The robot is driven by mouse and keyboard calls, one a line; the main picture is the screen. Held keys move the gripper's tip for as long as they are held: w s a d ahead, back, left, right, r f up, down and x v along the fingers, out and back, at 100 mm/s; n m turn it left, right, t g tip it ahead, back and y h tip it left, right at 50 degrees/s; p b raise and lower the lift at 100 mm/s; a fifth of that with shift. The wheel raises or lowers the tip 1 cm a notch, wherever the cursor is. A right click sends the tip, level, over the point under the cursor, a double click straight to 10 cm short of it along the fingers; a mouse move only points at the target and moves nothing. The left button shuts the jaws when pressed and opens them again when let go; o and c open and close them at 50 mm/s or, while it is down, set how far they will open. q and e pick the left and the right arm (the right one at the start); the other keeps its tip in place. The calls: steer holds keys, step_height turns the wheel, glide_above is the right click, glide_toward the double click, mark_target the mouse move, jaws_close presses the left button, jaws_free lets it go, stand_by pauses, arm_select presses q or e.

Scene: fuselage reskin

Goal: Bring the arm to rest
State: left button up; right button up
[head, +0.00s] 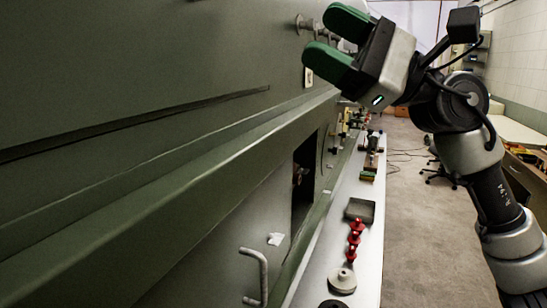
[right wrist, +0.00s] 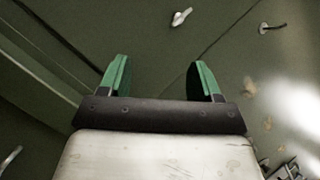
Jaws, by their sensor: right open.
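My right arm comes in from the right in the head view. Its gripper (head: 325,43) is raised at the upper middle, with green fingers spread apart and nothing between them. The fingers point left toward the dark green fuselage wall (head: 140,60). In the right wrist view the gripper (right wrist: 158,78) is also open and empty, with the green wall beyond the fingers. From these views I cannot tell how far the fingertips are from the wall. My left gripper is not in view.
A white ledge (head: 362,262) runs along the wall's foot, holding a grey tray (head: 359,210), red parts (head: 354,238) and a pale round piece (head: 342,281). A handle (head: 262,277) sticks out at lower left. Open floor (head: 425,225) lies right of the ledge; a chair (head: 440,172) stands farther back.

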steer(key=w+d+f+n+t+h, duration=0.2)
steer(key=d+f+n+t+h, duration=0.4)
steer(key=f, duration=0.7)
steer(key=w+d+f+n+t+h, duration=0.15)
steer(key=f+n+t+h, duration=0.35)
steer(key=f+n+h, duration=0.65)
steer(key=w+d+f+n+t+h, duration=0.2)
steer(key=d+f+n+t+h, duration=0.35)
steer(key=f, duration=0.85)
steer(key=s+d+f+m+g+h, duration=0.1)
steer(key=s+f+m+g, duration=0.45)
steer(key=f, duration=0.55)
steer(key=s+f+m+g, duration=0.2)
steer(key=s+f+g, duration=0.25)
steer(key=s, duration=0.35)
steer(key=s+f+m+g+y, duration=0.1)
steer(key=s+f+m+g, duration=0.15)
steer(key=s+f, duration=0.4)
steer(key=s+f+m+g, duration=0.1)
steer(key=s+f+g, duration=0.3)
steer(key=s, duration=0.5)
step_height(320, 180, down, 24)
steer(key=s+d+f+g, duration=0.2)
steer(key=s+f, duration=1.4)
steer(key=f, duration=0.2)
steer(key=shift+s+d+f+b, duration=0.2)
steer(key=shift+s+f+b, duration=0.1)
steer(key=shift+b, duration=0.15)
